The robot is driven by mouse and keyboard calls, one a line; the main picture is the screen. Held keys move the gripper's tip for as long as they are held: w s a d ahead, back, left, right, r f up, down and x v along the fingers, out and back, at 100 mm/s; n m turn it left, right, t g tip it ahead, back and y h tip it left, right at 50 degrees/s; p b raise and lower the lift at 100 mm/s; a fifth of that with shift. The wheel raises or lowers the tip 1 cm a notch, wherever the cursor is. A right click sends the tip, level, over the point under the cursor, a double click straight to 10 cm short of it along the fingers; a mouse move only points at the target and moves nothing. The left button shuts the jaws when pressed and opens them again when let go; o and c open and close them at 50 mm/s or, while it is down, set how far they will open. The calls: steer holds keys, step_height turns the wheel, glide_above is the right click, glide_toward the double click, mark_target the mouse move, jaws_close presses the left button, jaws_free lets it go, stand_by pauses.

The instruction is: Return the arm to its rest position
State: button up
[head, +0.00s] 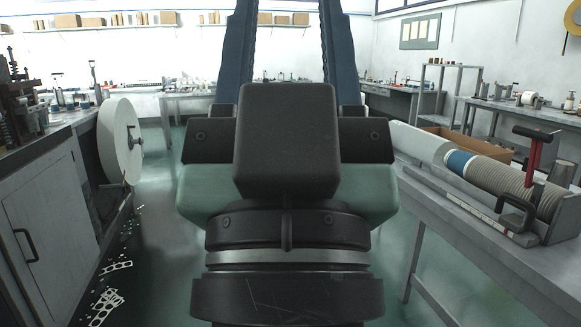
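My gripper (288,25) fills the middle of the head view, pointing away from me. Its two long blue-grey fingers rise from a dark block and stand wide apart. Their tips run past the top edge of the picture. Only the far room shows between the fingers, with nothing held there. My dark and green wrist parts fill the lower middle and hide the floor behind them.
At left, a bench (45,165) carries a machine, with a large white roll (115,140) at its side. White scraps (105,300) lie on the floor. At right, a table (450,235) bears a long stack of cups (497,178) and a red-handled tool (534,150).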

step_height(320, 180, up, 25)
steer(key=p, duration=2.4)
steer(key=shift+s, duration=0.25)
steer(key=shift+f, duration=0.15)
